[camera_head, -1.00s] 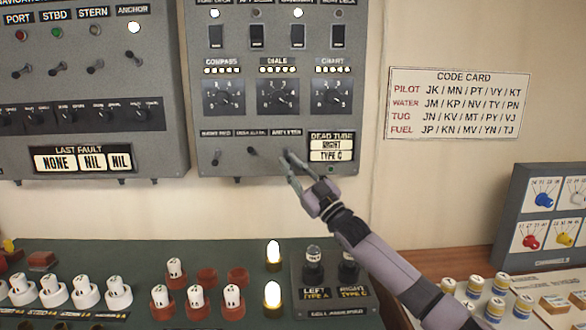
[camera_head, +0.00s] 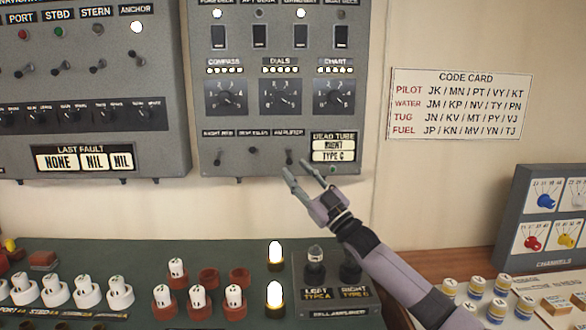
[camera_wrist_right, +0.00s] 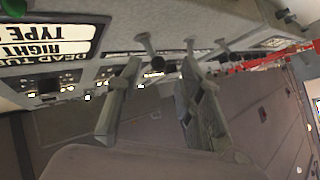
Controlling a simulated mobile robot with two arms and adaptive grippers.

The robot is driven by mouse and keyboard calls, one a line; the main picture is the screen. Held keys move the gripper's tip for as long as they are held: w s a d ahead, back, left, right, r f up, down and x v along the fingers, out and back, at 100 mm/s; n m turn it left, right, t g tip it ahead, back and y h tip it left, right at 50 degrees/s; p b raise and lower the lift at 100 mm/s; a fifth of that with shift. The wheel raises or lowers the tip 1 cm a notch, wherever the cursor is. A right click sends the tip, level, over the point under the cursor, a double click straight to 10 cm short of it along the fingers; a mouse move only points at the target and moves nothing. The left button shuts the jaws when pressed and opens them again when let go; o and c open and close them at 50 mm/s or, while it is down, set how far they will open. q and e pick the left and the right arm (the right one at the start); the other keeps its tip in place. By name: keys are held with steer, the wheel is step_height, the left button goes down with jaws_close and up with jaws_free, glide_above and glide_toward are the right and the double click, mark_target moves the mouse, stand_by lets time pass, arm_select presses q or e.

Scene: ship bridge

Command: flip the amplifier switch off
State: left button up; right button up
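The amplifier switch (camera_head: 289,157) is a small dark toggle under the AMPLIFIER label (camera_head: 288,133), on the lower part of the grey wall panel. Its lever appears to point downward. My right gripper (camera_head: 295,168) is just below it, fingers apart and empty, with a small gap seeming to separate them from the lever. In the right wrist view, which shows the labels upside down, the open gripper (camera_wrist_right: 160,78) faces the panel, and the lever nearest the dead tube label, likely the amplifier switch (camera_wrist_right: 145,42), lies beyond the fingertips. My left gripper is not in view.
Two similar toggles, the middle one (camera_head: 252,150) and the left one (camera_head: 214,157), sit left of the amplifier switch. The dead tube display (camera_head: 334,150) is to its right. Below stands a green console (camera_head: 140,265) with lit tubes.

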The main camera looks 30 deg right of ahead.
steer(key=shift+v, duration=2.35)
